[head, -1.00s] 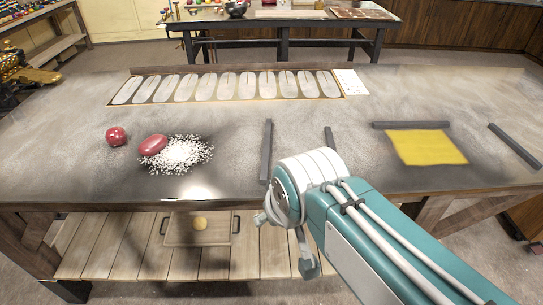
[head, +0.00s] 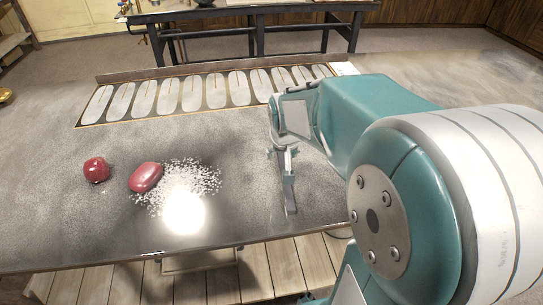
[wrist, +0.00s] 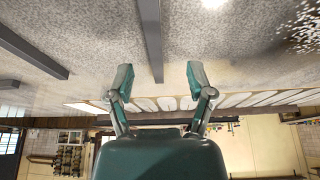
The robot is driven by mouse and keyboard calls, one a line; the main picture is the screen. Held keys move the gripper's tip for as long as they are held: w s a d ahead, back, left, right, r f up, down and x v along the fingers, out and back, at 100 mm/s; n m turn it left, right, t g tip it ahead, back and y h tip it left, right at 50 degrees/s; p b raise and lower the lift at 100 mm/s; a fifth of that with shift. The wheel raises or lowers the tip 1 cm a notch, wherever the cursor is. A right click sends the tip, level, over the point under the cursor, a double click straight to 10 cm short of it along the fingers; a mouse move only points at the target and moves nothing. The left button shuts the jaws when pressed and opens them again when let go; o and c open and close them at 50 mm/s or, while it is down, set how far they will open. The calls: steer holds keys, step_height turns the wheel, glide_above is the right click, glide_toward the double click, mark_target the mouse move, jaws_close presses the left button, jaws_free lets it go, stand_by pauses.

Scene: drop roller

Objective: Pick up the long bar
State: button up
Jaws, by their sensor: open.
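A dark grey bar (head: 290,196) lies on the worktop, pointing away from me, its far end hidden under my gripper (head: 284,155) in the head view. In the wrist view the same bar (wrist: 152,40) runs in from the top edge, and its end reaches between the two spread fingers of my gripper (wrist: 160,76). The gripper is open and empty, with a gap on both sides of the bar. A second dark bar (wrist: 30,50) lies to the left in the wrist view. My arm hides the right part of the worktop in the head view.
A red ball-like object (head: 96,170) and a red oval object (head: 145,177) lie at left, the oval beside scattered white bits (head: 185,180). A panel of rounded slots (head: 155,98) lies along the back. The front edge is near.

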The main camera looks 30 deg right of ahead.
mark_target(283, 163)
steer(key=shift+w+d+f, duration=0.3)
steer(key=shift+d+f, duration=0.3)
steer(key=shift+f, duration=0.3)
steer(key=x, duration=0.4)
steer(key=shift+w+f, duration=0.1)
steer(key=shift+f, duration=0.1)
steer(key=shift+w+a+f, duration=0.1)
steer(key=shift+w+f, duration=0.05)
steer(key=shift+f, duration=0.2)
jaws_close()
